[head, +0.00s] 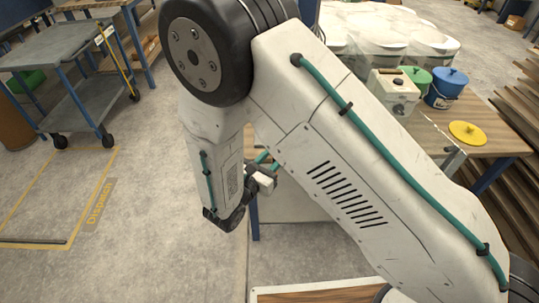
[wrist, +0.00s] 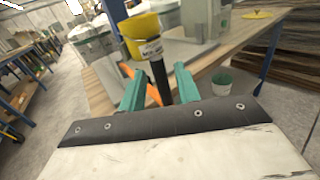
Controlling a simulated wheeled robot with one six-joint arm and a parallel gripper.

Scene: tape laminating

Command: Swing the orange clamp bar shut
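In the wrist view my gripper (wrist: 163,72) shows as two teal fingers standing apart. An orange piece (wrist: 156,88), likely the clamp bar, slants behind the fingers. Its other part (wrist: 126,70) shows left of the left finger, and its ends are hidden. A yellow cup-like container (wrist: 142,32) with a pale label stands just beyond the fingertips.
The wooden bench (head: 495,140) holds a white box (head: 393,92), a green tub (head: 417,80), a blue bucket (head: 446,88) and a yellow lid (head: 467,132). Stacked boards (head: 520,110) stand at the right. A grey cart (head: 55,48) stands left, with open floor in front.

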